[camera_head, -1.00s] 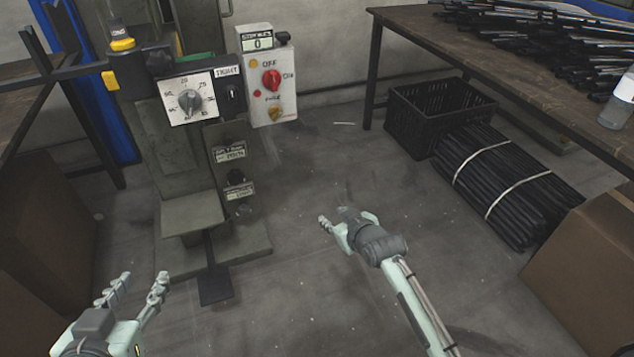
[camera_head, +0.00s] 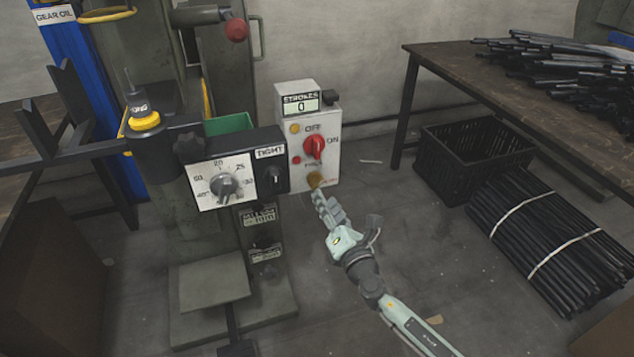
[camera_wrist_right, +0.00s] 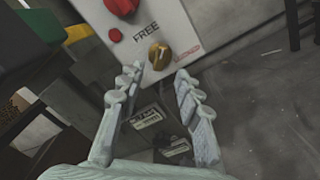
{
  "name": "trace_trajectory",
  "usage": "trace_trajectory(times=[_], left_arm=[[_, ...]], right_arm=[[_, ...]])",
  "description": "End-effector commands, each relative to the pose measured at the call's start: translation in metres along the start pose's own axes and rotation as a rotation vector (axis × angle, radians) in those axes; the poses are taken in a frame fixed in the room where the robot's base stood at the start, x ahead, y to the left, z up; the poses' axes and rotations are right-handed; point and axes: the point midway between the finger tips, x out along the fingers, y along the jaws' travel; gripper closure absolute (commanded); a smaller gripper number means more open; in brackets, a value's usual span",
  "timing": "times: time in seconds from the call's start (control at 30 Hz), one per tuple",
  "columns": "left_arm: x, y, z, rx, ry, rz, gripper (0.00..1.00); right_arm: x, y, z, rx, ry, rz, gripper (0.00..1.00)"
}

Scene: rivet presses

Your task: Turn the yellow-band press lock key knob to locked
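The press has a yellow band (camera_head: 145,122) around the oil cup on its top. Its white control box (camera_head: 290,150) carries a brass lock key knob (camera_head: 315,180) at the bottom, also in the right wrist view (camera_wrist_right: 160,55). A "FREE" label is above the knob, and small red print, too blurred to read, is at its lower right. I cannot tell for sure which mark the knob points to. My right gripper (camera_head: 328,202) is just below and in front of the knob. In the right wrist view its fingers (camera_wrist_right: 158,79) are spread, with nothing between them. My left gripper is out of view.
A red switch (camera_head: 314,147) marked OFF and ON is above the knob. A dial plate (camera_head: 205,192) and the "TIGHT" knob (camera_head: 272,175) are to the left. A black crate (camera_head: 460,165), bundled rods (camera_head: 555,235) and a table (camera_head: 440,52) are at the right.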

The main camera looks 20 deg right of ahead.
Motion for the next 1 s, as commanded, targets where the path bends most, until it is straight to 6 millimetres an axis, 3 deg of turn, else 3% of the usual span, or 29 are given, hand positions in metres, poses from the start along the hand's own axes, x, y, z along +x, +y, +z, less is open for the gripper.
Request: trace_trajectory(times=[0.1,0.33,0.7,1.0], left_arm=[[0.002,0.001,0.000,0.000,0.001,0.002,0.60],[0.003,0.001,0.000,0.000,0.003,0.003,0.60],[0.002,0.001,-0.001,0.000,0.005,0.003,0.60],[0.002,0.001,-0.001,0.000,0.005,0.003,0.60]], right_arm=[[0.022,0.002,0.002,0.002,-0.003,0.001,0.66],[0.052,0.001,0.001,0.004,-0.003,0.000,0.66],[0.060,0.000,0.001,0.005,-0.002,-0.001,0.66],[0.060,0.000,0.001,0.005,-0.002,-0.001,1.00]])
